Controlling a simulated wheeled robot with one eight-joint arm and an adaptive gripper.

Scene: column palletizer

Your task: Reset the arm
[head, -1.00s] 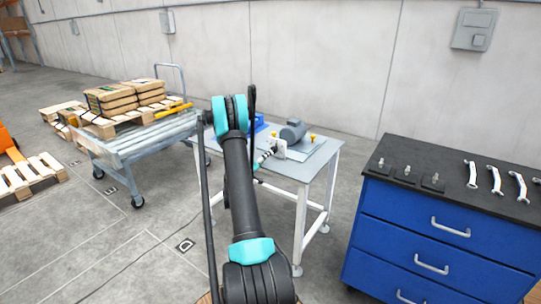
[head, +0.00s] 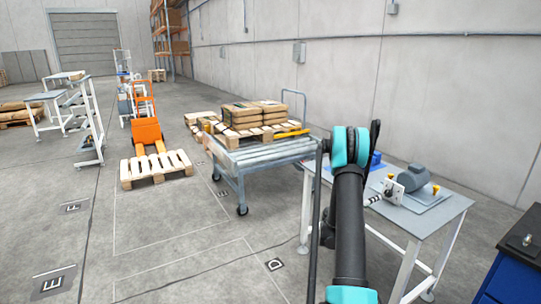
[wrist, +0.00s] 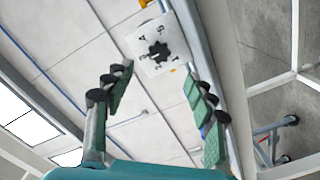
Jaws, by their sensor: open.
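My arm (head: 348,215) stands upright at the right of the head view, bent over at its teal and black top joint. My gripper (wrist: 159,70) shows in the wrist view with its two green-padded fingers spread apart and nothing between the pads. Beyond the fingertips is a white plate with a black knob and small markings (wrist: 160,45); they look apart, but the gap is hard to judge.
A grey table (head: 445,212) with a motor unit (head: 408,180) stands right of my arm. A roller cart (head: 262,155) and stacked sacks (head: 252,113) are behind it. An orange pallet truck (head: 146,130) is at left. A blue cabinet (head: 512,278) is at the right edge.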

